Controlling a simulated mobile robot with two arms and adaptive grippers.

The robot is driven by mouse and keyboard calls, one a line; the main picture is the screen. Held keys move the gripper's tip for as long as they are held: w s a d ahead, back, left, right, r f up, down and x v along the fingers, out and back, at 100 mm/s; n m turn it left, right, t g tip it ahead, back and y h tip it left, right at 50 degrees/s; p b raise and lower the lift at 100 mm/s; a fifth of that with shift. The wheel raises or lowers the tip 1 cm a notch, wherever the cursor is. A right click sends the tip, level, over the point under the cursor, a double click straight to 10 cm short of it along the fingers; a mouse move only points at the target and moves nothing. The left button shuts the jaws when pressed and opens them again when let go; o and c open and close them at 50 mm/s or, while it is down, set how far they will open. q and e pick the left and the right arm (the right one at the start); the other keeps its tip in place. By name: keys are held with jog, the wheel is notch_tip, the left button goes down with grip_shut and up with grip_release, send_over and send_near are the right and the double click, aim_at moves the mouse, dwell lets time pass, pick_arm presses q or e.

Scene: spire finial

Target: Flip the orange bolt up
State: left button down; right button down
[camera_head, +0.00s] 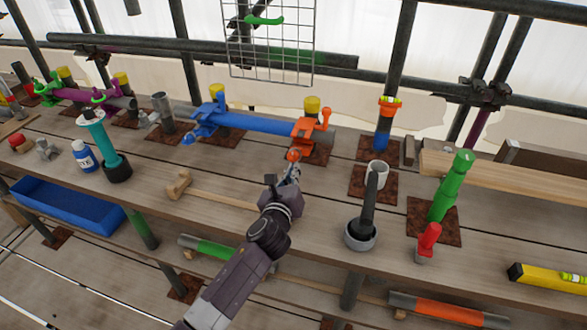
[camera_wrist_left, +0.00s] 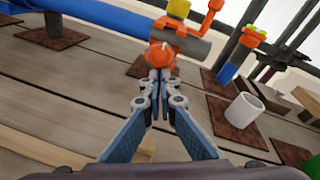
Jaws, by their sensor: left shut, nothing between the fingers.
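An orange clamp (camera_head: 309,131) grips the right end of a blue tube lying across the back of the bench. Its orange bolt (camera_head: 293,154) hangs down at the front of the clamp; the bolt also shows in the left wrist view (camera_wrist_left: 161,56). My left gripper (camera_head: 293,172) is shut and empty. Its fingertips (camera_wrist_left: 159,76) are right at the lower end of the bolt in the left wrist view; whether they touch it I cannot tell. A second orange bolt (camera_head: 326,117) stands upright on top of the clamp. My right gripper is not in view.
The blue tube (camera_head: 255,122) runs left to a blue clamp (camera_head: 208,118). A wooden mallet (camera_head: 180,185) lies left of my arm. A white cup (camera_head: 377,172), a dark tool in a grey ring (camera_head: 361,235) and a green post (camera_head: 452,187) stand to the right.

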aim_at(296, 156)
pick_arm(q)
jog(key=shift+w+d+r+p, duration=0.1)
jog(key=shift+w+r+p, duration=0.05)
jog(key=shift+r+p, duration=0.75)
jog(key=shift+w+r+p, duration=0.1)
jog(key=shift+r+p, duration=0.5)
jog(key=shift+p, duration=0.45)
jog(key=w+r+p, duration=0.2)
jog(key=d+r+p, duration=0.1)
jog(key=r, duration=0.1)
jog(key=shift+w+r, duration=0.1)
jog(key=shift+w, duration=0.3)
jog(key=shift+w+d+r+p, duration=0.15)
jog(key=shift+w+r+p, duration=0.25)
jog(key=shift+w, duration=0.25)
jog(key=w+r, duration=0.1)
jog(key=w+d, duration=0.1)
jog(key=w, duration=0.1)
jog(key=shift+r, duration=0.4)
jog(key=shift+f, duration=0.1)
